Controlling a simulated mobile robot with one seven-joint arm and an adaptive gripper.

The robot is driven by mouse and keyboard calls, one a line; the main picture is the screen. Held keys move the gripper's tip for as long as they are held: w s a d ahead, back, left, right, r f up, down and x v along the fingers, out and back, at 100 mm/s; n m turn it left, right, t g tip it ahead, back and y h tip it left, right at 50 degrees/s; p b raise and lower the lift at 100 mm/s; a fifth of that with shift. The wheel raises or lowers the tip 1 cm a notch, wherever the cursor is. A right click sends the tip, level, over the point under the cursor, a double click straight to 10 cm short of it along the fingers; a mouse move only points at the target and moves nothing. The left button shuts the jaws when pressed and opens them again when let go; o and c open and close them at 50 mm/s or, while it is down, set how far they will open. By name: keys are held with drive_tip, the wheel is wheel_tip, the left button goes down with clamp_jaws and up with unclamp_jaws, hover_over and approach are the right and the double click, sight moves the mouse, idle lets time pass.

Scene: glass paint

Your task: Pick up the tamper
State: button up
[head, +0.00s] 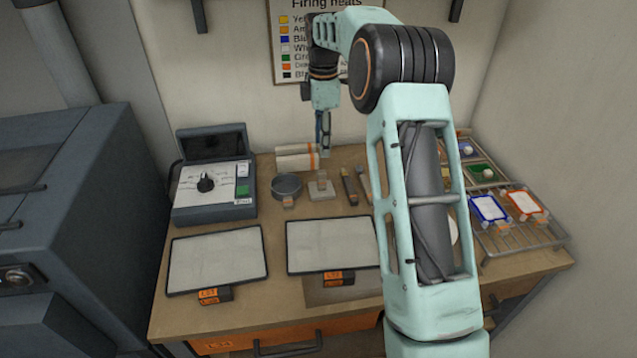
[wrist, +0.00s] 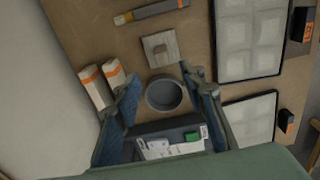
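In the wrist view, the block (wrist: 160,48) lies beyond the fingertips, above the dish (wrist: 163,95). My gripper (head: 323,143) hangs above the back of the bench, pointing down, near the block in the head view. In the wrist view my gripper (wrist: 160,78) has its fingers spread wide, with the dish seen between them and nothing held.
Two pale rolls with orange bands (head: 296,156) lie behind the dish. A control box (head: 214,190) stands left. Two pale trays (head: 217,260) (head: 331,244) lie in front. Slim tools (head: 349,187) lie right of the block. A wire rack (head: 518,236) is far right.

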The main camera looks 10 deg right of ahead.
sight(322, 172)
wheel_tip(322, 172, down, 11)
drive_tip(key=shift+s+a+p, duration=0.1)
drive_tip(key=shift+a+p, duration=0.05)
drive_tip(key=shift+p, duration=0.65)
clamp_jaws()
